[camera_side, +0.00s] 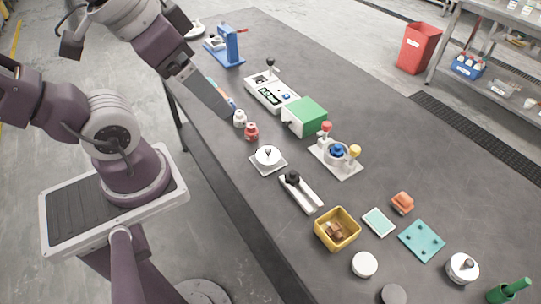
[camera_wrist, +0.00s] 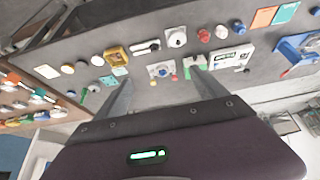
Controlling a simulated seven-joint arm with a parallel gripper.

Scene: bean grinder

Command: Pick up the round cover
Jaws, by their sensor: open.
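Several round pieces could be the round cover; I cannot tell which is meant. A white round piece with a dark knob (camera_side: 268,156) sits on a square plate left of centre; it also shows in the wrist view (camera_wrist: 177,38). A silver round piece with a knob (camera_side: 462,268) stands at the lower right. A flat white disc (camera_side: 364,264) and a dark disc (camera_side: 393,294) lie near the front edge. My gripper (camera_wrist: 158,92) is open and empty, its fingers spread above the table. In the side view it is high at the upper left, apart from all these pieces.
A yellow box (camera_side: 337,238) with brown pieces, a lever switch (camera_side: 300,193), a knob station (camera_side: 337,169), a green box (camera_side: 304,122) and a teal plate (camera_side: 421,241) stand on the dark table. A blue stand (camera_side: 230,47) is at the far end. The table's right side is mostly clear.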

